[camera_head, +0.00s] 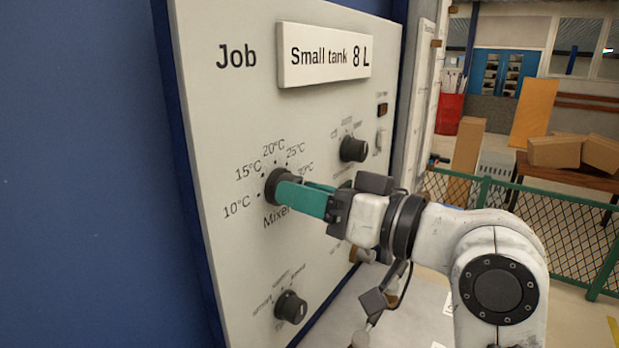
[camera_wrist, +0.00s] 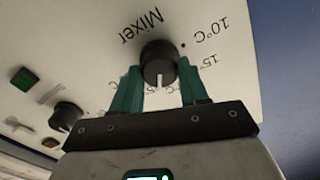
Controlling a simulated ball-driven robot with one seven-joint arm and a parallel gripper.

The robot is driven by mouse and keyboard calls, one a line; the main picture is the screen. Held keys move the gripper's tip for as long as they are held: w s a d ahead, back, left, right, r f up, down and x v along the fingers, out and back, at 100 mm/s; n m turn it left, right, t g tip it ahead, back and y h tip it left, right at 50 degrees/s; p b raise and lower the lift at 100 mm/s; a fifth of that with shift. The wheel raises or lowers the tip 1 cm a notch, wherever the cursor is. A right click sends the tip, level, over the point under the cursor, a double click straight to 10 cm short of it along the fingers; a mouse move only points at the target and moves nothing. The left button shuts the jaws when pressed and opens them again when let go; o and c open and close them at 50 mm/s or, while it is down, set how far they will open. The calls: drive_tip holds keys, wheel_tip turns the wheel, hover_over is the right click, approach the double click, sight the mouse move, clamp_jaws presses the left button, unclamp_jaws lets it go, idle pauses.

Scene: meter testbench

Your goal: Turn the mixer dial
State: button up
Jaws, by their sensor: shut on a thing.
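The mixer dial is a dark round knob (camera_head: 276,186) on the light panel, ringed by temperature marks from 10°C upward. My gripper (camera_head: 288,192) reaches it from the right, its teal fingers shut on the dial. In the wrist view the mixer dial (camera_wrist: 158,55) sits between the fingertips of my gripper (camera_wrist: 160,75), one on each side. The dial's white pointer line points down in that view, towards the gripper body. The 10°C and 15°C labels show there upside down; the gripper partly hides the other labels, so I cannot read the exact setting.
A sign (camera_head: 325,56) on the panel reads "Small tank 8 L", beside the word "Job". Another knob (camera_head: 354,149) is just above my wrist, and one more (camera_head: 291,307) is low on the panel. A green mesh fence (camera_head: 545,215) stands behind my arm at right.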

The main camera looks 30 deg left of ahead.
drive_tip(key=shift+r+m+p, duration=0.15)
drive_tip(key=shift+m+p, duration=0.75)
drive_tip(key=shift+m, duration=0.2)
drive_tip(key=o, duration=1.1)
drive_tip(key=shift+c, duration=0.2)
drive_tip(key=shift+d, duration=0.1)
drive_tip(key=s+d+b, duration=0.1)
drive_tip(key=d+b, duration=0.1)
drive_tip(key=d, duration=0.8)
drive_tip(key=shift+s+d+b, duration=0.2)
drive_tip(key=shift+d+b, duration=0.05)
drive_tip(key=shift+b, duration=0.15)
